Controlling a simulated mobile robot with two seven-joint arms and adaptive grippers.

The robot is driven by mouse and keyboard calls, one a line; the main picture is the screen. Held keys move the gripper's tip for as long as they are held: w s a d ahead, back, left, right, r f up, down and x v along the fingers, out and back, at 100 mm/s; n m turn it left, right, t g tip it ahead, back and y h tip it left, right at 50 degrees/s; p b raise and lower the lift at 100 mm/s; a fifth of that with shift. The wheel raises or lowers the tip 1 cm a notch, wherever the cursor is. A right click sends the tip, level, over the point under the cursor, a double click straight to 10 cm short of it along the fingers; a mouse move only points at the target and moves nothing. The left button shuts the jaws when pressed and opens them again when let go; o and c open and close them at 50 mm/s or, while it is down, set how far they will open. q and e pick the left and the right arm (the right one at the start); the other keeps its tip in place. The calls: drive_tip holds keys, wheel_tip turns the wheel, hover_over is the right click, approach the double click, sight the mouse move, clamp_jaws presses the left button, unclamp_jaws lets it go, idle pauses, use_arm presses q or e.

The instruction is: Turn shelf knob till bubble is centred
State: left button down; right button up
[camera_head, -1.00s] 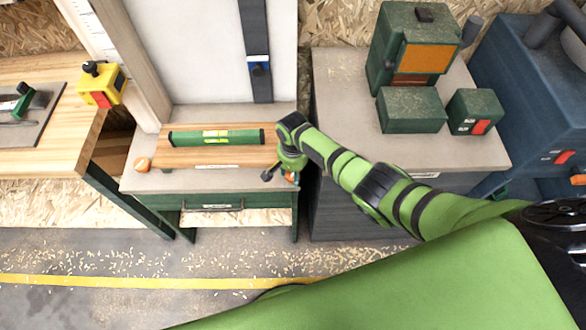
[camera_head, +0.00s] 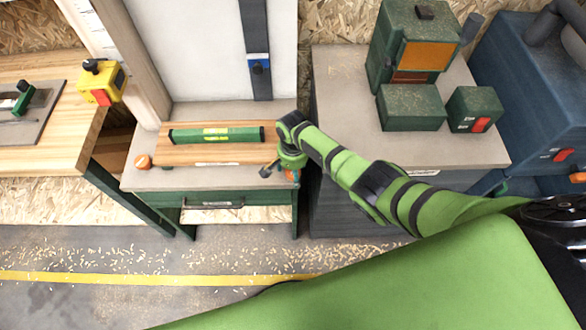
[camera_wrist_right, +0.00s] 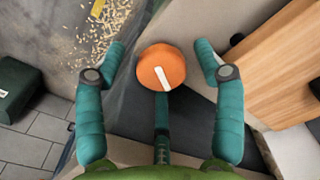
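The green spirit level (camera_head: 216,135) lies on a wooden shelf board (camera_head: 240,155) on the grey bench. Its bubble is too small to read. One orange knob (camera_head: 142,162) is at the board's left end. A second orange knob (camera_head: 291,175) is at the right end, partly hidden by my right gripper (camera_head: 280,172). In the right wrist view this round orange knob (camera_wrist_right: 158,72) with a white pointer mark sits between the two teal fingers of my right gripper (camera_wrist_right: 160,50). The fingers are open, with a gap on each side of the knob. My left gripper is not in view.
A grey-topped cabinet (camera_head: 345,100) with green boxes (camera_head: 412,108) stands right of the bench. A workbench (camera_head: 60,140) with a yellow device (camera_head: 100,82) is at left. A drawer handle (camera_head: 213,205) is on the bench front. Shavings lie on the floor.

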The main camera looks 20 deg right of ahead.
drive_tip(key=shift+r, duration=0.1)
drive_tip(key=shift+w+r, duration=0.1)
drive_tip(key=shift+r, duration=0.5)
wheel_tip(320, 180, up, 11)
drive_tip(key=shift+f, duration=0.2)
drive_tip(key=shift+c, duration=0.4)
